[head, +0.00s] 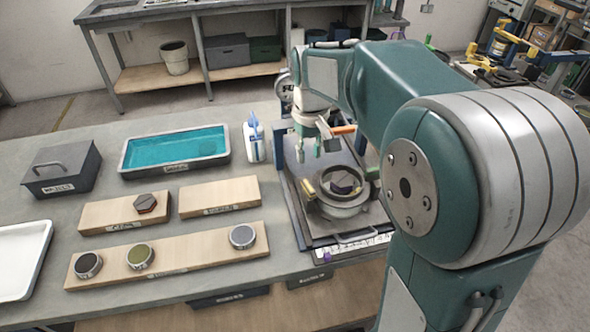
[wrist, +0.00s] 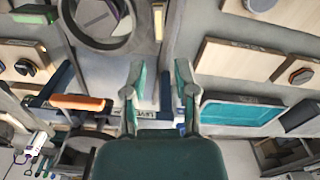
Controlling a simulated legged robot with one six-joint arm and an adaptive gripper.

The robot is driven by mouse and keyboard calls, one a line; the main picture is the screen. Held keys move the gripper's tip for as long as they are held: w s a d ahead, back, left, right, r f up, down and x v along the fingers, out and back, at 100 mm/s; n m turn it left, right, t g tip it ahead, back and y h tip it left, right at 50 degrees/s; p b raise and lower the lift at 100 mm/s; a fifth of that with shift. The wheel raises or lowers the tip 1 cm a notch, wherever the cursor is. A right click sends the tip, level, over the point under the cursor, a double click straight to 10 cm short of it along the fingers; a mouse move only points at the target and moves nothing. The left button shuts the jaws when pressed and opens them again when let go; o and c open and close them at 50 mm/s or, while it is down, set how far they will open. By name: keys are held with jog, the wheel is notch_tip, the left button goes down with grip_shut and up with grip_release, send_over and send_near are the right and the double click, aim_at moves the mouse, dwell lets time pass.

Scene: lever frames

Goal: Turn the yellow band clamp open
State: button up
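The yellow band clamp (head: 309,188) appears as a small yellow bar at the left side of a round metal housing (head: 343,207) on the lever frame. In the wrist view a yellow bar (wrist: 158,22) stands beside the housing's ring (wrist: 128,38). My gripper (head: 310,148) is above the frame, behind the housing in the head view. In the wrist view my gripper (wrist: 161,85) has its two fingers spread with nothing between them, apart from the yellow bar.
An orange-handled lever (head: 343,129) is close to my gripper; it also shows in the wrist view (wrist: 78,102). Left of the frame are a white bottle (head: 254,140), a teal tray (head: 177,150) and wooden boards (head: 220,197). A dark lidded box (head: 62,168) stands farther left.

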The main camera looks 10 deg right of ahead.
aim_at(308, 185)
notch_tip(308, 185, down, 11)
jog(key=shift+w+d, duration=0.1)
jog(key=shift+w, duration=0.05)
dwell(0.4)
grip_shut()
